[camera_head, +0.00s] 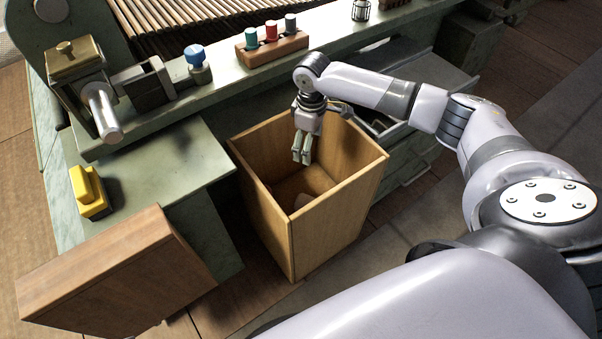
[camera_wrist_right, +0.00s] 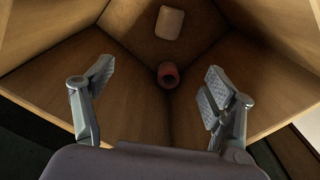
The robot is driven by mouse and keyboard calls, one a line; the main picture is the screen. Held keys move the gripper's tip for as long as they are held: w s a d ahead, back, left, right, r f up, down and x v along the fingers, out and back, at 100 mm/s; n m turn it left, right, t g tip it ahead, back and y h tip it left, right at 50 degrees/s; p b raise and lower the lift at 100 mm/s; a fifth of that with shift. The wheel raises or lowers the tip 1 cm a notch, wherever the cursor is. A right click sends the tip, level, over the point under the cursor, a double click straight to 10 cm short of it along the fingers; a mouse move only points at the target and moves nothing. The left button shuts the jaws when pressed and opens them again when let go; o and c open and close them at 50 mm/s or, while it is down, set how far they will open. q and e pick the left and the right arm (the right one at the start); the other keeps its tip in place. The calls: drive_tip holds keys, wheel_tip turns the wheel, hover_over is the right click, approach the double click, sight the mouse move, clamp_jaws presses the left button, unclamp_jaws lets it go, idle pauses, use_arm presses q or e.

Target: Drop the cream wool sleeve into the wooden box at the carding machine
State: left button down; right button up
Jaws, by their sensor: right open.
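The open wooden box (camera_head: 335,225) stands on the floor against the green machine. My right gripper (camera_head: 301,157) points down into its mouth. In the right wrist view the gripper (camera_wrist_right: 158,98) has its two fingers wide apart with nothing between them. Below it, inside the box (camera_wrist_right: 60,75), a pale cream rounded piece (camera_wrist_right: 169,22), which looks like the cream wool sleeve, lies apart from the fingers. A dark red round piece (camera_wrist_right: 168,75) is in the corner of the box. In the head view only a dim, partly hidden piece (camera_head: 303,201) shows inside.
A blue knob (camera_head: 195,55) and a yellow block (camera_head: 88,190) are to the left. A brown wooden block (camera_head: 115,275) is at the front left.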

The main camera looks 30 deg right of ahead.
drive_tip(key=shift+r, duration=0.15)
wheel_tip(320, 180, up, 12)
idle(0.5)
drive_tip(key=shift+f, duration=0.2)
